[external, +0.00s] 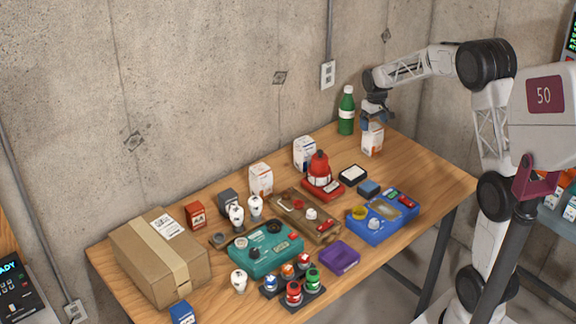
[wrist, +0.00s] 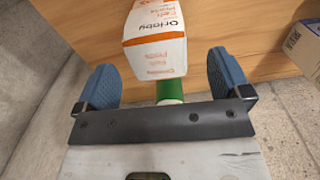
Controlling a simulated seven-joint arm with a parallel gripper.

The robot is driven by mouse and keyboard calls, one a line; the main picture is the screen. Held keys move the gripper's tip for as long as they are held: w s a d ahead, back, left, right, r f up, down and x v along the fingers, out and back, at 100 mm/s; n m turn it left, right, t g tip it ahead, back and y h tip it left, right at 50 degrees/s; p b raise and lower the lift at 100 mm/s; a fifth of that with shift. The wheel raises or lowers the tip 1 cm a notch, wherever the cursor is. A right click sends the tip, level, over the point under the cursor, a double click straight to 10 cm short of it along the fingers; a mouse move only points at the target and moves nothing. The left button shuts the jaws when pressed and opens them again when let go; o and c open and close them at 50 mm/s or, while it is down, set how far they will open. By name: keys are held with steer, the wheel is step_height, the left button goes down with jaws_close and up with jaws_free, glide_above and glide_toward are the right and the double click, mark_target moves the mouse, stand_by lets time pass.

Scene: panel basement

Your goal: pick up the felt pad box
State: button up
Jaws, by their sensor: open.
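A white box with orange print (external: 372,142) stands upright at the far end of the wooden table. In the wrist view the white and orange box (wrist: 155,40) has partly blurred lettering, seemingly including "Pads", so it looks like the felt pad box. My gripper (external: 373,118) is open just above it, close to its top. In the wrist view the blue fingers of my gripper (wrist: 164,65) stand apart on either side of the box, with a gap at each side. Whether the fingertips reach down past its top is unclear.
A green bottle (external: 346,112) stands close left of the box; its green part (wrist: 169,90) shows beside the box in the wrist view. Similar white cartons (external: 304,152) (external: 261,180), a red device (external: 322,176) and a blue device (external: 383,217) stand further off. The concrete wall is behind.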

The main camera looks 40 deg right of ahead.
mark_target(378, 125)
steer(key=shift+f, duration=0.1)
steer(key=shift+d+f, duration=0.15)
steer(key=shift+f, duration=2.35)
steer(key=shift+c, duration=0.4)
steer(key=c, duration=0.9)
steer(key=shift+c, duration=0.2)
steer(key=shift+r, duration=0.1)
